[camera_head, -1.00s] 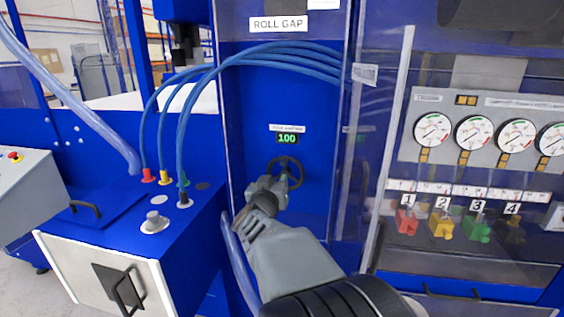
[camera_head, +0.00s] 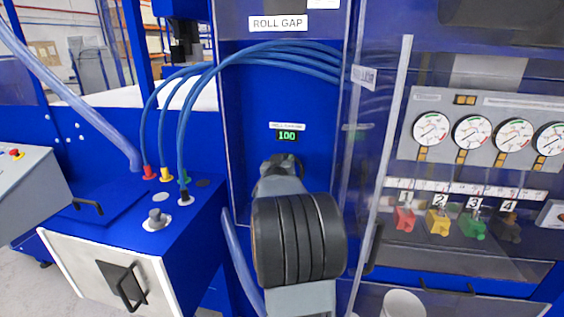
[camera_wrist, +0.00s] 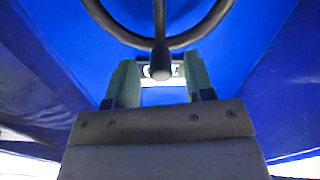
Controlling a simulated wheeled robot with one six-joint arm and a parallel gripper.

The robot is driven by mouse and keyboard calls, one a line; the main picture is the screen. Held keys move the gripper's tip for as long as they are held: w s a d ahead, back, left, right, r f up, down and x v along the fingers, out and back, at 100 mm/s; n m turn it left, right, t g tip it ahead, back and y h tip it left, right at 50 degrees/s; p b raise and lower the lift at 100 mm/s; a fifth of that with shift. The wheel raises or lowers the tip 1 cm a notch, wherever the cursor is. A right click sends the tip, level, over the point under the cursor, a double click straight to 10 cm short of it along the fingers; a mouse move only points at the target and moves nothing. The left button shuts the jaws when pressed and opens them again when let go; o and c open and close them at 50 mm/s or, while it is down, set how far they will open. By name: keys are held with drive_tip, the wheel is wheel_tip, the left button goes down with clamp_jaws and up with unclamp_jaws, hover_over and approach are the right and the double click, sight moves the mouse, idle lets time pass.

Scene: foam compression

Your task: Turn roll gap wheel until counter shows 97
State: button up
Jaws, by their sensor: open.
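The counter (camera_head: 287,135) under the ROLL GAP sign reads 100 in green digits. The roll gap wheel (camera_head: 284,160) is below it, mostly hidden behind my arm in the head view. In the wrist view the wheel's dark rim (camera_wrist: 160,43) curves across the top, with a spoke running down to a rounded dark knob (camera_wrist: 161,66). My gripper (camera_wrist: 161,64) is open, its two greenish fingers either side of the knob in the picture. I cannot tell whether they touch it. A small lit display shows partly behind the knob.
Blue hoses (camera_head: 280,58) arch above the counter. A clear panel edge (camera_head: 388,150) stands right of the recess. Gauges (camera_head: 431,131) and coloured numbered valves (camera_head: 404,218) are further right. A blue cabinet (camera_head: 110,240) with a black handle stands at the left.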

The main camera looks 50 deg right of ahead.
drive_tip(key=shift+c, duration=0.5)
clamp_jaws()
